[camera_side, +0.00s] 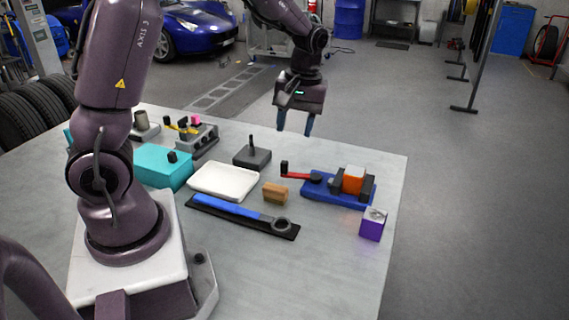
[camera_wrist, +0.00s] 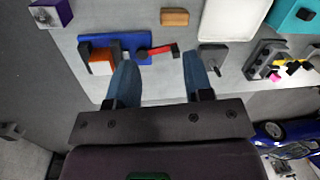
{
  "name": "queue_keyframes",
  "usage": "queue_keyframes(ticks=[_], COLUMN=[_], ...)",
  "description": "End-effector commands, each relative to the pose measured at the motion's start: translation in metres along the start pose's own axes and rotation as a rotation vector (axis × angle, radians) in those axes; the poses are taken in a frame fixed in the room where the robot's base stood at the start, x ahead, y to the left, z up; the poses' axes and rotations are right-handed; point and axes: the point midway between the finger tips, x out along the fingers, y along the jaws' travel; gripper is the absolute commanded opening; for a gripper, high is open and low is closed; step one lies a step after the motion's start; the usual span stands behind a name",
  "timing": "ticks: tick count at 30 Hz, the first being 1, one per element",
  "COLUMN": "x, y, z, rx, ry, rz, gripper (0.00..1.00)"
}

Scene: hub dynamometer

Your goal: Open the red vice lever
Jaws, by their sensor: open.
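The blue vice (camera_side: 338,189) sits at the right side of the table, with an orange block (camera_side: 353,180) between its dark jaws. Its red lever (camera_side: 297,176) points left and ends in a black upright knob (camera_side: 284,168). In the wrist view the red lever (camera_wrist: 158,50) lies between the fingers' lines, beyond the fingertips, and the vice (camera_wrist: 126,45) is partly hidden by the left finger. My gripper (camera_side: 295,124) is open and empty, above and behind the vice, fingers pointing down. It also shows in the wrist view (camera_wrist: 158,65).
A purple cube (camera_side: 372,224) stands near the right edge. A wooden block (camera_side: 275,193), a white tray (camera_side: 223,181), a blue-handled wrench (camera_side: 243,212) on a black mat, and a dark base with a post (camera_side: 252,155) lie left of the vice. A teal box (camera_side: 163,166) stands farther left.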

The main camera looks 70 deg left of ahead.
Motion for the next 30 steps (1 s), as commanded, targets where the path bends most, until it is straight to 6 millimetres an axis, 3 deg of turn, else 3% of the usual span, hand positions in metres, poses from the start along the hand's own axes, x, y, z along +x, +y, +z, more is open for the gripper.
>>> queue_keyframes(ticks=[3,8,12,15,23,30], x=[0.034,0.069,0.068,0.057,0.062,0.099], y=[0.003,0.004,0.010,0.016,0.013,0.003], z=[-0.041,-0.089,-0.114,-0.119,-0.117,-0.117], rx=[-0.325,-0.828,-1.198,-1.385,-1.565,-1.564], ry=[0.005,0.099,0.193,0.219,0.233,0.232], rz=[-0.114,-0.227,-0.216,-0.180,-0.178,-0.182], gripper=[0.47,0.47,0.47,0.47,0.47,0.47])
